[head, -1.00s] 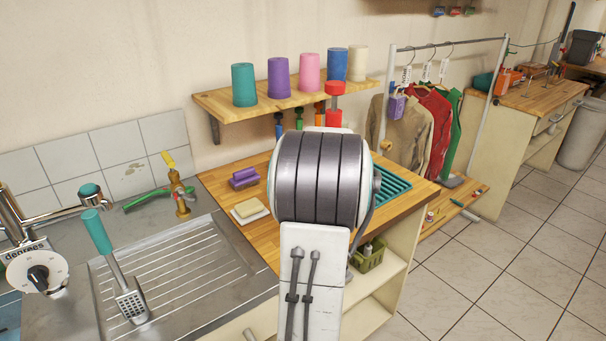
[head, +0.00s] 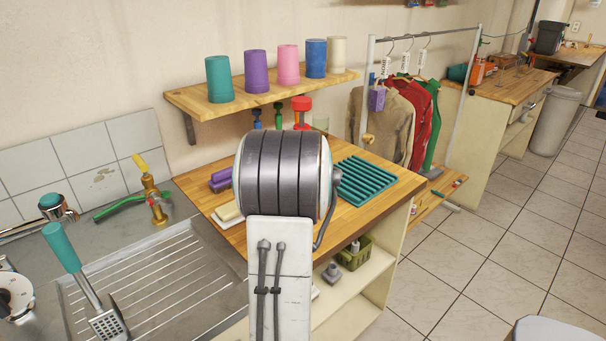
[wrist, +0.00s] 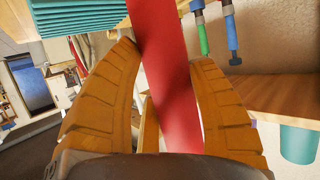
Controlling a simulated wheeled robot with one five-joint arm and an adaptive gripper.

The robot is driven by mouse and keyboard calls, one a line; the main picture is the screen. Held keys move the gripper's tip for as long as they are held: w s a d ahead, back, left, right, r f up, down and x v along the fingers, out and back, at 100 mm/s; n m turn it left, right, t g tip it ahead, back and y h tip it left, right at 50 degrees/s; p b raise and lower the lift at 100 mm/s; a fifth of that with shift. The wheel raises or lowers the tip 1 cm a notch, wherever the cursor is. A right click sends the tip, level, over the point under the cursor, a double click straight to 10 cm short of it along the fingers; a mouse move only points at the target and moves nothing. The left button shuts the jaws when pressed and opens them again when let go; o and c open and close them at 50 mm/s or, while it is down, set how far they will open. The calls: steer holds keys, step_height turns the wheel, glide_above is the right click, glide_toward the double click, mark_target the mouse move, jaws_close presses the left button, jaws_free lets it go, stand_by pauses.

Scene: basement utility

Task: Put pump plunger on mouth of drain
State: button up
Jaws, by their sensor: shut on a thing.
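My gripper (wrist: 165,105) shows in the wrist view with its two orange ribbed fingers shut on a smooth red shaft (wrist: 168,70), which I take to be the pump plunger. In the head view a red knob (head: 301,103) shows above my arm's dark rounded joint, with a lighter red part just below it; the rest is hidden behind the arm. My gripper itself is hidden there. I cannot make out the mouth of the drain in either view; a ribbed steel drainboard (head: 165,285) is at the lower left.
A teal ribbed rack (head: 362,180) lies on the wooden counter, right of my arm. Sponges, a brass tap (head: 153,200) and a teal-handled spatula (head: 68,255) are to the left. A shelf (head: 185,98) with several cups is above. Tiled floor (head: 440,270) is open at right.

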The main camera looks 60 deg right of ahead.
steer(key=shift+r, duration=0.15)
steer(key=shift+f, duration=0.2)
steer(key=o, duration=1.2)
steer(key=shift+b+v, duration=1.35)
steer(key=shift+v, duration=4.7)
steer(key=shift+r, duration=0.1)
